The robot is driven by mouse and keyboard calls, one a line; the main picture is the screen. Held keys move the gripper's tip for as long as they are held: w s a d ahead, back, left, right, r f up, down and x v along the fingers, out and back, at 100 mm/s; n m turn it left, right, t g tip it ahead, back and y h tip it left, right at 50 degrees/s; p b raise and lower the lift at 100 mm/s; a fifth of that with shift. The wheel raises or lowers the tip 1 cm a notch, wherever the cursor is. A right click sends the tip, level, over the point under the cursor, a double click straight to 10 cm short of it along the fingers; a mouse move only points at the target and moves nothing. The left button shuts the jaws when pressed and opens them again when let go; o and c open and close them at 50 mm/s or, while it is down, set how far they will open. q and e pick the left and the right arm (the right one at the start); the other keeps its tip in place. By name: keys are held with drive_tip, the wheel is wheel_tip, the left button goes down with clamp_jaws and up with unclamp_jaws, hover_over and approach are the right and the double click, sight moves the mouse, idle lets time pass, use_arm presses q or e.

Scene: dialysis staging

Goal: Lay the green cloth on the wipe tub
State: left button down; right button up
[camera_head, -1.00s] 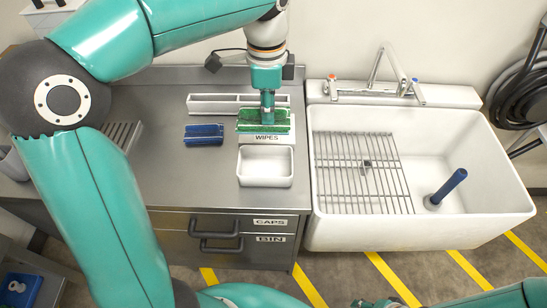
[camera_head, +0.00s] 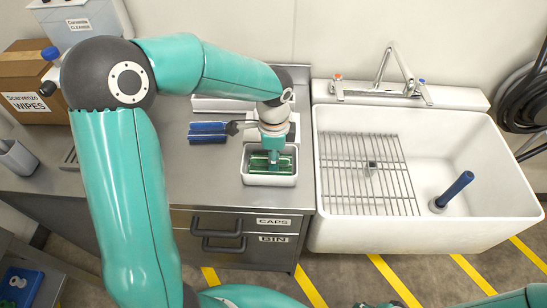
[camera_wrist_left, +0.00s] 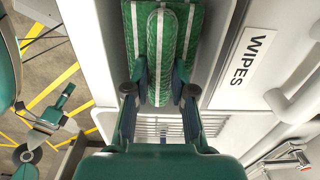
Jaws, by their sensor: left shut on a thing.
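The green cloth (camera_head: 267,162) is folded and has white stripes. My left gripper (camera_head: 273,160) is shut on it, pointing down over the open white tub (camera_head: 267,180) on the counter. In the left wrist view the cloth (camera_wrist_left: 161,50) sits between my two fingers (camera_wrist_left: 161,95), with pale walls on both sides. A WIPES label (camera_wrist_left: 240,67) is on the white surface just behind the tub; my arm hides it in the head view. Whether the cloth touches the tub's floor is unclear. Part of what looks like my right gripper (camera_head: 378,303) shows at the bottom edge, its jaws unclear.
A blue folded item (camera_head: 207,132) lies left of the tub, and a white divided tray (camera_head: 222,104) is behind. The sink (camera_head: 470,225) with a wire rack (camera_head: 365,180) is at the right. A cardboard box (camera_head: 30,80) stands at the left.

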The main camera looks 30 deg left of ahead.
use_arm(q)
drive_tip(key=shift+f, duration=0.2)
drive_tip(key=c, duration=1)
unclamp_jaws()
drive_tip(key=shift+f, duration=0.1)
wheel_tip(320, 180, up, 12)
drive_tip(key=shift+r+p, duration=0.15)
drive_tip(key=shift+p, duration=0.2)
